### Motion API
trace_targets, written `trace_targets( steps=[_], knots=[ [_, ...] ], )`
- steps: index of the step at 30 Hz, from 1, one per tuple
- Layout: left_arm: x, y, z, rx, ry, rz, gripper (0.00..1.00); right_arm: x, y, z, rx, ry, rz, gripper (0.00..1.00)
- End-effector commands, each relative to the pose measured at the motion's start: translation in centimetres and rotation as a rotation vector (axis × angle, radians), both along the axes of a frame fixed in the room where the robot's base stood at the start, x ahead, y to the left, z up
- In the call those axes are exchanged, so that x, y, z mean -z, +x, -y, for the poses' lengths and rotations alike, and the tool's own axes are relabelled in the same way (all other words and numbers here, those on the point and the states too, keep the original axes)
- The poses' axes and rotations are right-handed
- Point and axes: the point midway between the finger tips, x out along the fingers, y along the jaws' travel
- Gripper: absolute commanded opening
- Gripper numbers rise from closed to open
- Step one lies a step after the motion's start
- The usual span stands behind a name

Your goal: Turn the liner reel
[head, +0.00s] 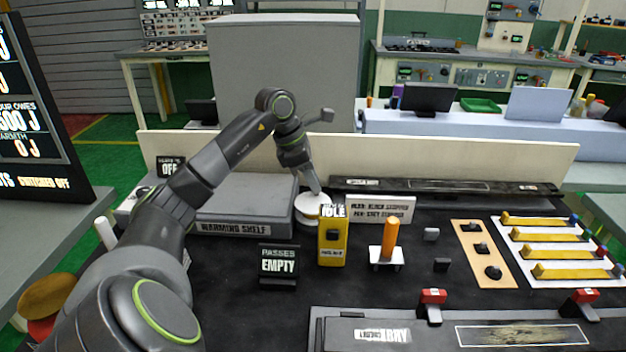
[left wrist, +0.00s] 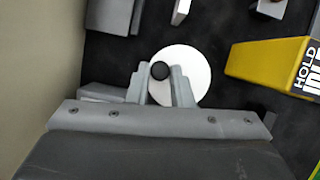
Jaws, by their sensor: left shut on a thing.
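The liner reel (head: 306,212) looks like a white round disc standing behind the yellow box, near the right end of the warming shelf. It also shows in the left wrist view (left wrist: 197,72), with a dark round knob (left wrist: 160,70) on it. My left gripper (head: 316,189) reaches down onto the reel from above. In the left wrist view its two grey fingers (left wrist: 160,82) are on either side of the knob and shut on it. The gripper partly covers the reel. My right gripper is not in view.
The yellow box (head: 333,243) marked IDLE stands close in front of the reel. The warming shelf (head: 245,205) is to its left, a PASSES EMPTY sign (head: 279,263) in front. An orange post (head: 390,240) stands to the right. A low cream wall (head: 450,155) runs behind.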

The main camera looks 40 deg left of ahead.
Motion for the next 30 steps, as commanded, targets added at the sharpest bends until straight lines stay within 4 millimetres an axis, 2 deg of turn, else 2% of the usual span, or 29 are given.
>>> trace_targets(
  steps=[3,12,25,26,30],
  knots=[
    [0.2,-0.2,-0.3,-0.096,0.005,0.001,0.00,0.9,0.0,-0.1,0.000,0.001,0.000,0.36],
    [0.1,-0.7,-0.5,-0.312,0.003,0.003,0.00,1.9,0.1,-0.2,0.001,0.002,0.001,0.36],
    [-0.1,-0.7,-0.5,-0.350,0.002,0.003,0.00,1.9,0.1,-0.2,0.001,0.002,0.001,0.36],
    [-0.1,-0.7,-0.5,-0.350,0.002,0.003,0.24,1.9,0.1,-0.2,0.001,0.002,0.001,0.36],
    [-0.1,-0.7,-0.5,-0.350,0.001,0.003,0.41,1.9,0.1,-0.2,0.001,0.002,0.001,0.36]
  ],
)
